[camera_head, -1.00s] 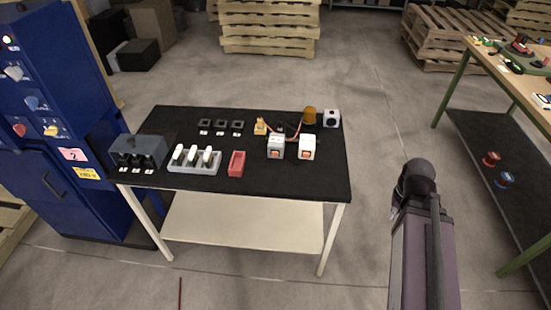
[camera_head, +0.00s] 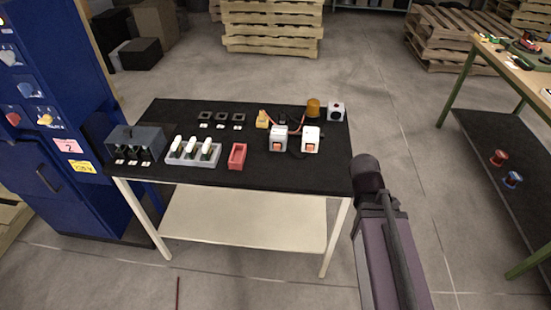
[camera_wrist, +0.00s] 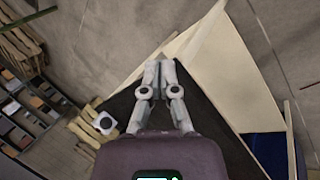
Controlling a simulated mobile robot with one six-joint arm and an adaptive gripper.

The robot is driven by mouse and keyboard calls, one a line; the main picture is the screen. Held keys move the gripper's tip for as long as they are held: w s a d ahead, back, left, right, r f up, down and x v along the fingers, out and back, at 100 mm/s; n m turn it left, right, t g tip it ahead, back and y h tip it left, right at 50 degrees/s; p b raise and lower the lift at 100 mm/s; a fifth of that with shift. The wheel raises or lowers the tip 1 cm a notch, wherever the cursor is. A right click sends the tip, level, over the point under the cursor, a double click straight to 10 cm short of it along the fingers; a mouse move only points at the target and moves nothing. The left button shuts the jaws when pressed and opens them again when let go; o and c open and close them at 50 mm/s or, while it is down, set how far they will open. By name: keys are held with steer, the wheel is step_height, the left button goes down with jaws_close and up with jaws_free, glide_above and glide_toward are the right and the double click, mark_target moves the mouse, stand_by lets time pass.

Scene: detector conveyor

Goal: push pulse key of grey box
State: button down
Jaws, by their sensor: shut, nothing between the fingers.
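Two small boxes with orange-red rocker keys stand side by side on the right half of the black-topped table. The left one, the grey box (camera_head: 278,139), looks slightly darker than the white box (camera_head: 310,139). It is too small to read any key marking. My gripper (camera_wrist: 158,68) shows in the wrist view with its two fingers together and nothing between them. It is over the table edge, apart from the boxes. In the head view my arm is at the table's right edge, and the gripper is not clearly visible.
Behind the keyed boxes are an orange beacon (camera_head: 313,107), a yellow part (camera_head: 262,119) and a pale box with a round button (camera_head: 336,111). A red tray (camera_head: 237,156) and a grey rack (camera_head: 194,152) stand left. A blue cabinet (camera_head: 55,130) borders the table's left side.

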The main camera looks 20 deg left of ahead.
mark_target(277, 148)
steer(key=a+n+t+b, duration=0.2)
steer(key=a+n, duration=0.2)
steer(key=a, duration=0.1)
steer(key=w+a+f+n+t+b, duration=0.1)
steer(key=a+n, duration=0.3)
steer(key=a, duration=0.1)
steer(key=w+a+n+t+y+b, duration=0.1)
steer(key=a+n+t+b, duration=0.1)
steer(key=a+n, duration=0.3)
steer(key=shift+f+t+b, duration=0.2)
steer(key=shift+t+b, duration=0.1)
steer(key=shift+b, duration=0.05)
steer(key=s+a+n+t+y+b, duration=0.2)
steer(key=a+n, duration=0.4)
steer(key=a, duration=0.2)
steer(key=s+a+r+n+t+y+b, duration=0.1)
steer(key=s+a+n+y+b, duration=0.1)
steer(key=a+n, duration=0.5)
steer(key=shift+s+a+n+t+y+b, duration=0.3)
steer(key=shift+s+a+t+y+b, duration=0.1)
steer(key=shift+a+y, duration=0.15)
steer(key=shift+w, duration=0.15)
